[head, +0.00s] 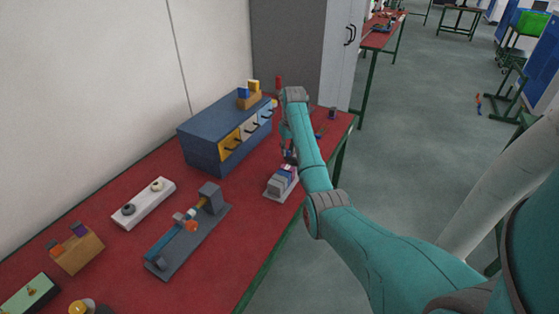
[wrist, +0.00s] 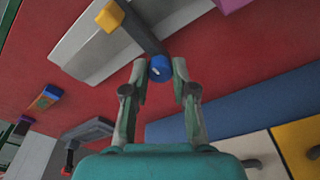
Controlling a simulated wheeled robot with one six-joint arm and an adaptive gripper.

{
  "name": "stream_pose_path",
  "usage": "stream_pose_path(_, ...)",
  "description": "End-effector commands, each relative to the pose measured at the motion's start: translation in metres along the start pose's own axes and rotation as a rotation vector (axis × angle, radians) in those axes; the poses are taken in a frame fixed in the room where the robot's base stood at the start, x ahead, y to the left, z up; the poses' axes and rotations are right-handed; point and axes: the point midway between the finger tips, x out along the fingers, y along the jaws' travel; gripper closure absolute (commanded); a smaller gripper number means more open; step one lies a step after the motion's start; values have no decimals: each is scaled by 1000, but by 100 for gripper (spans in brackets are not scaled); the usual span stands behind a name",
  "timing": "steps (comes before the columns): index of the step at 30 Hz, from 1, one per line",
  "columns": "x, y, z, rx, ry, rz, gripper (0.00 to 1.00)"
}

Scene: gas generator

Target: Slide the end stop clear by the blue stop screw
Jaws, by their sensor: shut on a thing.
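The blue stop screw (wrist: 160,68) is a short blue cylinder between my fingertips in the wrist view. My gripper (wrist: 159,70) is shut on it. A dark grey bar (wrist: 140,30), which looks like the end stop, runs up from the screw across a pale grey base (wrist: 98,48). A yellow block (wrist: 110,16) sits beside the bar. In the head view my gripper (head: 289,152) is low over the red table, at a small grey fixture (head: 278,187). My arm and the fixture's blocks hide the screw there.
A dark blue drawer cabinet (head: 205,147) stands close by on the left; its drawer fronts with handles also show in the wrist view (wrist: 295,145). A dark slide fixture (head: 165,261) and a white strip with round knobs (head: 143,204) lie nearer on the red table (head: 120,247).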

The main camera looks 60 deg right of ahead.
Motion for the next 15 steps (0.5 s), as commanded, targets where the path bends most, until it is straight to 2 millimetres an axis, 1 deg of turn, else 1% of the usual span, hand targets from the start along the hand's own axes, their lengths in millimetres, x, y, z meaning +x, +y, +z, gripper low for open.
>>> stream_pose_path(15, 1, 18, -13, 1, 1, 0, 95)
